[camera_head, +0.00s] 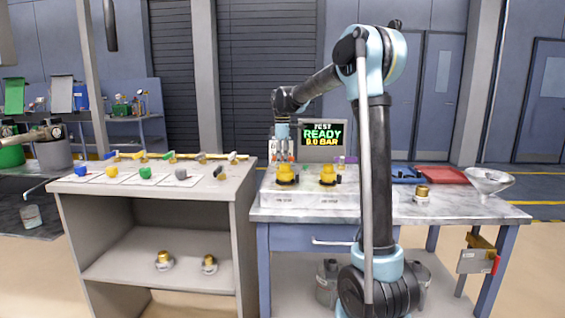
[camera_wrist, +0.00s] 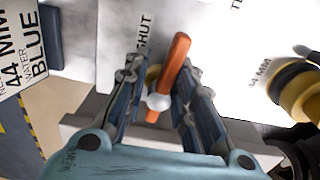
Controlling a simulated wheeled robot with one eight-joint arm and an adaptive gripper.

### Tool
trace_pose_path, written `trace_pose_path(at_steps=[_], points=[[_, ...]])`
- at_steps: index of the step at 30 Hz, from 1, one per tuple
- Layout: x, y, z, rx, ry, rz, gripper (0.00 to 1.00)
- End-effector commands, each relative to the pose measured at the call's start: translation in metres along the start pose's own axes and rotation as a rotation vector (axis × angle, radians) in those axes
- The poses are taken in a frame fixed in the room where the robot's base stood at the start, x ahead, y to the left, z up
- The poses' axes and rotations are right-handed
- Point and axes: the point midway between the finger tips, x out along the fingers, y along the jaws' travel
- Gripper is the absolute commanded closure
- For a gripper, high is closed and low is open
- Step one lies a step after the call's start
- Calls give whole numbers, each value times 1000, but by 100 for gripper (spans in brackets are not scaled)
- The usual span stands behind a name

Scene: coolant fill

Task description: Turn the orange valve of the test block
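The orange valve (camera_wrist: 178,60) shows in the wrist view as a lever with a white round hub, its upper end tilted right. The word SHUT is printed on the pale surface just left of its upper end. My gripper (camera_wrist: 158,74) is open, with one finger on each side of the lever. I see a gap on the left; on the right the finger is very close, and I cannot tell if it touches. In the head view my gripper (camera_head: 282,150) points down at the back left of the white test block (camera_head: 312,198), where I cannot make out the valve clearly.
Two yellow fittings (camera_head: 286,174) stand on the block; one yellow and black fitting (camera_wrist: 298,90) is close right of my gripper. A screen (camera_head: 322,134) reads TEST READY 0.0 BAR. A red tray (camera_head: 442,175) and glass funnel (camera_head: 489,180) are on the right.

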Motion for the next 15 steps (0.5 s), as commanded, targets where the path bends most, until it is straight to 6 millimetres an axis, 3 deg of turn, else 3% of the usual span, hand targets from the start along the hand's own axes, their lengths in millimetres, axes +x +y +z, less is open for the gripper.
trace_pose_path(at_steps=[11,15], points=[[-1,0,0,0,0,-1,64],[-9,0,0,0,0,-2,64]])
